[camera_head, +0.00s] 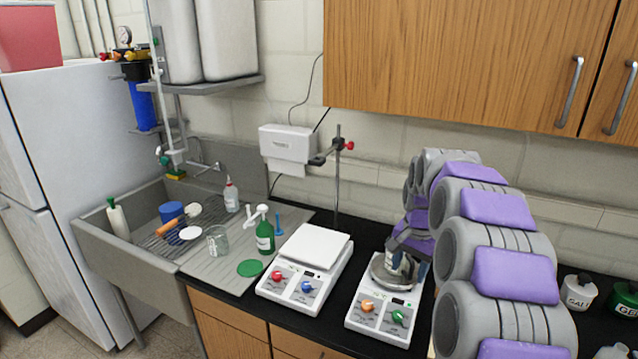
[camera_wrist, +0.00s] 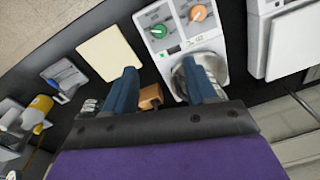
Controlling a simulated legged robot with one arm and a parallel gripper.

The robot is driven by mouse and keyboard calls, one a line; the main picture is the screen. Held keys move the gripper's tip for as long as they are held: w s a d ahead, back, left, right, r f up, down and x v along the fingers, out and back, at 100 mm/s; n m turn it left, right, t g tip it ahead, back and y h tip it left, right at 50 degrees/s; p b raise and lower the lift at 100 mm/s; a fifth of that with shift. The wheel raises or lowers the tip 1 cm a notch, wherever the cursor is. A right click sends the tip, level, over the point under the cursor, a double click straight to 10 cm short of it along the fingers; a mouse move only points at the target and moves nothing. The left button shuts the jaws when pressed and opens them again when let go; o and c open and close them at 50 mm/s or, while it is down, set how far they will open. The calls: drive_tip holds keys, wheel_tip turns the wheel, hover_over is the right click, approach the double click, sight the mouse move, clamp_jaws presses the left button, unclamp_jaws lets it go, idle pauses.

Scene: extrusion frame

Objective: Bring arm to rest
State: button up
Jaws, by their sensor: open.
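My arm, grey with purple pads, reaches from the right over the black counter in the head view. My gripper (camera_head: 403,268) is low over the hot plate with the round metal top (camera_head: 375,312). In the wrist view my gripper (camera_wrist: 162,86) shows two blue fingers spread apart with nothing held between them. One finger overlaps the round metal top of that hot plate (camera_wrist: 176,14), which has an orange and a green knob. A small brown block-like thing (camera_wrist: 151,97) shows between the fingers. Whether the fingers touch anything is unclear.
A white square-topped hot plate (camera_head: 318,246) stands left of my gripper, with a stand rod (camera_head: 337,190) behind. Left are a green bottle (camera_head: 264,236), beaker (camera_head: 217,242) and sink (camera_head: 92,240). Wooden cabinets (camera_head: 450,60) hang above. White (camera_head: 577,291) and green jars (camera_head: 626,299) stand right.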

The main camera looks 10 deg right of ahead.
drive_tip(key=s+a+n+g, duration=0.1)
drive_tip(key=s+a+n, duration=0.1)
drive_tip(key=s+a, duration=0.5)
drive_tip(key=s+a+n, duration=0.3)
drive_tip(key=s, duration=0.8)
drive_tip(key=s+a+n+g, duration=0.1)
drive_tip(key=s+a+n, duration=0.1)
drive_tip(key=s+a, duration=0.5)
drive_tip(key=s+f+n, duration=0.2)
drive_tip(key=s+f, duration=0.1)
drive_tip(key=s, duration=1.1)
drive_tip(key=shift+d+n+g, duration=0.2)
drive_tip(key=shift+n+g, duration=0.1)
